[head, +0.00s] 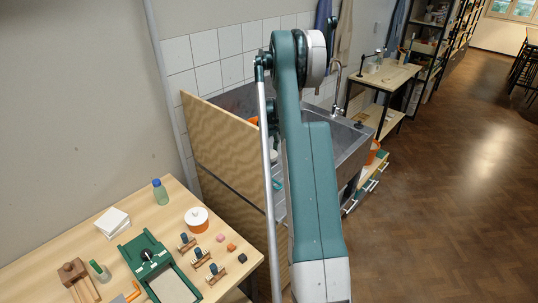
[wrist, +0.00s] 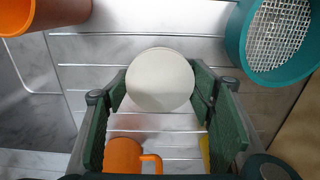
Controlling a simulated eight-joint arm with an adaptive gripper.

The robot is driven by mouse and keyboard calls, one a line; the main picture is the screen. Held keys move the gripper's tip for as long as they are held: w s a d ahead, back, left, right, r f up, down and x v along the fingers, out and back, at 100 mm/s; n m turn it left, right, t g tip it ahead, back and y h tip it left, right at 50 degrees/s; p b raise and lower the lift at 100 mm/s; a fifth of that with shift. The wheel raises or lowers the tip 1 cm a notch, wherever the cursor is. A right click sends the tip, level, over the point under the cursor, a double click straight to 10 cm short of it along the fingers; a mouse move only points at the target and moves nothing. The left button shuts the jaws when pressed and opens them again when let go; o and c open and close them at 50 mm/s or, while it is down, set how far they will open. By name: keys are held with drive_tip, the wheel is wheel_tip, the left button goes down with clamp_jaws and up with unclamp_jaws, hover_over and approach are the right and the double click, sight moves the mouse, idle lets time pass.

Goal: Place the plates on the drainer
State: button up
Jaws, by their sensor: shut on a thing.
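In the wrist view a round, off-white plate (wrist: 160,80) sits between the tips of my gripper's green fingers (wrist: 158,88). My gripper is shut on it. Below and behind the plate is a ribbed metal drainer surface (wrist: 85,75); I cannot tell whether the plate touches it. In the head view my own arm hides the gripper and most of the drainer area beside the sink (head: 348,140). No other plate is clearly visible.
An orange mug (wrist: 122,156) stands between my fingers' bases in the wrist view. A teal sieve (wrist: 280,40) is at upper right, an orange vessel (wrist: 40,14) at upper left. A wooden panel (head: 222,145) borders the sink, and a cluttered table (head: 140,215) stands at left.

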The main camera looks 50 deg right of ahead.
sight(269, 154)
drive_tip(key=shift+f, duration=0.15)
drive_tip(key=o, duration=1)
drive_tip(key=shift+o, duration=0.2)
wheel_tip(269, 154, up, 12)
drive_tip(key=shift+r, duration=0.2)
idle(0.3)
